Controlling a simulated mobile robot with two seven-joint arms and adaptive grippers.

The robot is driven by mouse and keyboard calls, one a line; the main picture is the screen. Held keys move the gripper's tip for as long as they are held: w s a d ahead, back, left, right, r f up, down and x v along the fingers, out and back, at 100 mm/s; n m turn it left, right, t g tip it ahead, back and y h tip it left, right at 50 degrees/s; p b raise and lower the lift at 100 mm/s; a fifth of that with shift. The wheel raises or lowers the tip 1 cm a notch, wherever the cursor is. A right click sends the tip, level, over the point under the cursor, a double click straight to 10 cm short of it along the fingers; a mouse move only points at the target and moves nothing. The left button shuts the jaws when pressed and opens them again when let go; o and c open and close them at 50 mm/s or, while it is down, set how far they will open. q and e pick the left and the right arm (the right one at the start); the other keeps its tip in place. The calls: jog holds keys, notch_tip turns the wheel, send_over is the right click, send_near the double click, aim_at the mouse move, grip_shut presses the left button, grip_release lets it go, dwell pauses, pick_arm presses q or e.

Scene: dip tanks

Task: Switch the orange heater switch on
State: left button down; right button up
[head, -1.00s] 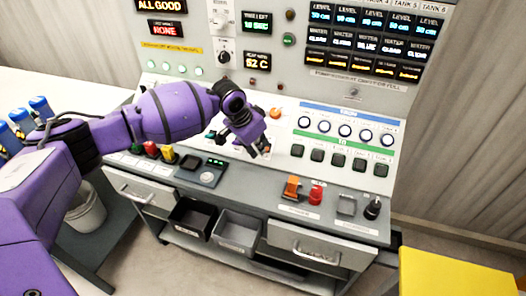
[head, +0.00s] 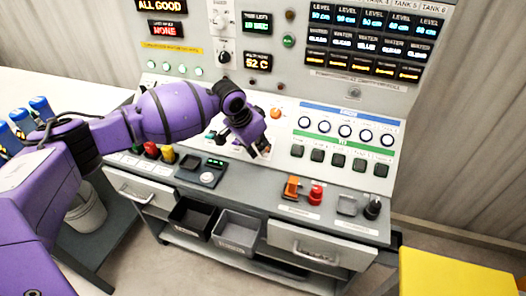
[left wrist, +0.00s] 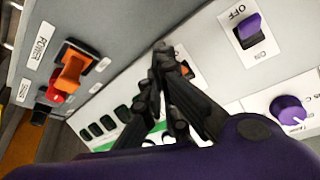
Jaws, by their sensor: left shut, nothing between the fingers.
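My left gripper (head: 262,150) is shut and empty, held in front of the sloping panel. In the left wrist view its dark fingers (left wrist: 168,62) come together in the middle. A small orange part (left wrist: 186,70) shows just behind the fingertips, mostly hidden by them. A round orange control (head: 276,113) shows on the panel just above the gripper in the head view. An orange lever (head: 291,187) stands on the ledge at lower right; in the left wrist view this lever (left wrist: 72,70) has a POWER label beside it. I cannot read which orange control is the heater's. My right gripper is not in view.
A red control (head: 316,194) stands beside the orange lever. A row of round knobs (head: 344,130) and dark square buttons (head: 338,159) lie right of the gripper. A purple switch (left wrist: 250,27) marked OFF and a purple knob (left wrist: 290,108) are at right in the wrist view.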

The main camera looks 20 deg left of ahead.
pick_arm(q)
jog(key=shift+f, duration=0.15)
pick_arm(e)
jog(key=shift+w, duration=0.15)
pick_arm(q)
jog(key=shift+f, duration=1)
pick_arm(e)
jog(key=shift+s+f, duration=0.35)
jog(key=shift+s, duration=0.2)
pick_arm(q)
jog(key=shift+s+f, duration=0.1)
jog(key=shift+f, duration=0.15)
jog(key=shift+w+b, duration=0.3)
jog(key=shift+w, duration=0.1)
jog(key=shift+w, duration=0.1)
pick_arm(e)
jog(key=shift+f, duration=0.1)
